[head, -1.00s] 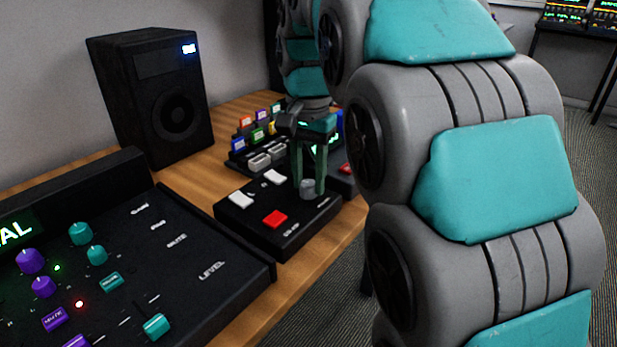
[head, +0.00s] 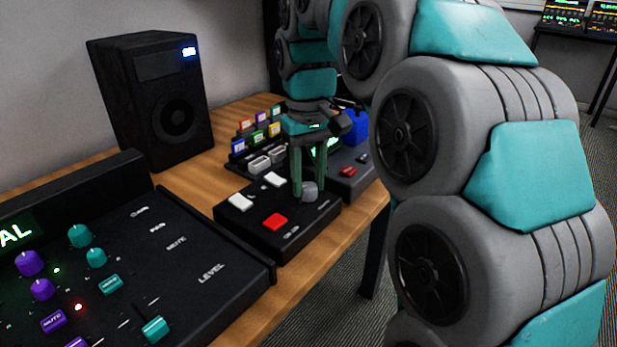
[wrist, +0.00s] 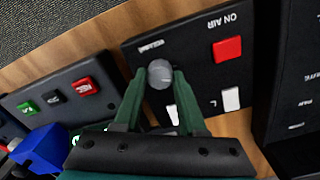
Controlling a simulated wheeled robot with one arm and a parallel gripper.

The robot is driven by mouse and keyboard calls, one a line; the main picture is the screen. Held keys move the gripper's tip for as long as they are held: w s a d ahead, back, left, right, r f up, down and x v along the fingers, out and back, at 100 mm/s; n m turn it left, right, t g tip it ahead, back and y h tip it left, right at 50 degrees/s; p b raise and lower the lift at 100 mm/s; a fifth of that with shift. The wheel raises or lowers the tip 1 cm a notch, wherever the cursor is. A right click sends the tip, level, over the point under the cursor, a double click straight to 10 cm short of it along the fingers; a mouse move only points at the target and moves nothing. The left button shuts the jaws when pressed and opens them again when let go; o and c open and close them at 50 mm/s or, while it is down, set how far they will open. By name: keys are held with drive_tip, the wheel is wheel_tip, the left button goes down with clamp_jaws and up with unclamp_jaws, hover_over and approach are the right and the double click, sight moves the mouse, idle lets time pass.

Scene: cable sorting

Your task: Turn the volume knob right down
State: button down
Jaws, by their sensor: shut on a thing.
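The volume knob (head: 310,191) is a round grey knob on a black control box with a red button and two white switches. The box (head: 257,237) lies on the wooden desk. My gripper (head: 303,189) points down over the box, its two green fingers at the knob. In the wrist view, the knob (wrist: 160,74) sits between the fingertips (wrist: 159,82), which are shut on its sides. The label by the knob is too small to read, and I cannot see a pointer mark.
A mixing console (head: 125,260) stands at the front left and a black speaker (head: 152,100) behind it. Another device with buttons (wrist: 62,98) stands beside the box. Coloured connectors (head: 258,130) and a blue object (head: 354,127) are behind my gripper.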

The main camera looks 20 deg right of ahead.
drive_tip(key=n+p, duration=0.1)
drive_tip(key=n, duration=0.3)
drive_tip(key=shift+n, duration=0.4)
idle(0.4)
drive_tip(key=shift+c, duration=2.4)
unclamp_jaws()
drive_tip(key=shift+r, duration=0.1)
